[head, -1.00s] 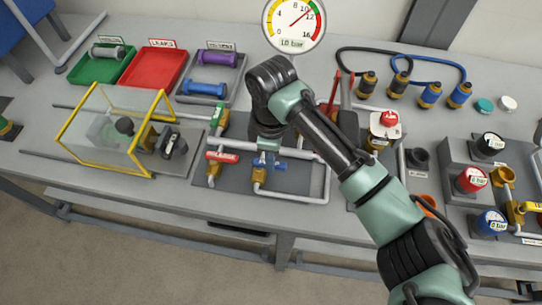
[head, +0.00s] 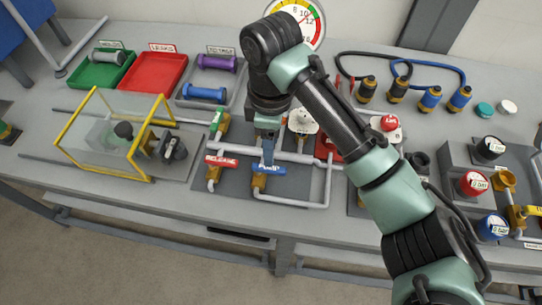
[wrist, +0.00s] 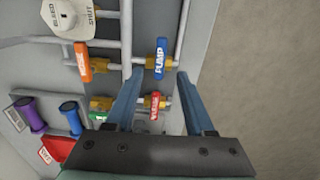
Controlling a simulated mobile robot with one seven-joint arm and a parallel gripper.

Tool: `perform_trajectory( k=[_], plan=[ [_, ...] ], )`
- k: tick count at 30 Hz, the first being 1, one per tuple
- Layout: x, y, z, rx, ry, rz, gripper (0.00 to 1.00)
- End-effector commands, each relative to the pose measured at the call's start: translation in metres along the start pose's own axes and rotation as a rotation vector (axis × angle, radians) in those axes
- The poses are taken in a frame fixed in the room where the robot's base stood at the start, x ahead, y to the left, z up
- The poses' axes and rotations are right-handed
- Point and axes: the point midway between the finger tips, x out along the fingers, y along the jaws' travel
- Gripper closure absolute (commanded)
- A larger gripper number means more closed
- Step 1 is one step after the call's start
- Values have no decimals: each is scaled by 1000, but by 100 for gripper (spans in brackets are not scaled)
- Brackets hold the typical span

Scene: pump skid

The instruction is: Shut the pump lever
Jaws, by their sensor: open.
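The blue lever marked PUMP (head: 271,169) sits on a brass valve on the dark panel in the middle of the bench. In the wrist view the blue lever (wrist: 161,57) lies across its pipe. My gripper (head: 267,158) is open and points down right at this lever in the head view, hiding a little of it. In the wrist view my gripper (wrist: 160,76) has one finger on each side of the lever's near end. The fingers look apart from it; I cannot tell the exact height. Nothing is held.
A red lever (head: 221,161) stands close on the left and shows between my fingers in the wrist view (wrist: 155,101). An orange lever (wrist: 83,62) and a white BLEED/SHUT plate (wrist: 68,18) are nearby. A yellow-framed clear box (head: 110,135) stands further left.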

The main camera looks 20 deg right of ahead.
Motion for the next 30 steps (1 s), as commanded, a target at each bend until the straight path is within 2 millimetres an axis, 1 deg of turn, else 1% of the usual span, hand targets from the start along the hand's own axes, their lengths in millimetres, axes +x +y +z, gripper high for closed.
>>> perform_trajectory(
  k=[1,6,9,14,28,30],
  plan=[
    [-11,1,-1,-2,1,5,46],
    [-44,1,0,-1,-2,4,46],
    [-54,0,0,-1,-2,2,46],
    [-59,0,0,-1,-1,1,46],
    [-58,0,0,-1,0,0,46],
    [-59,1,-5,-3,11,11,46]
  ],
)
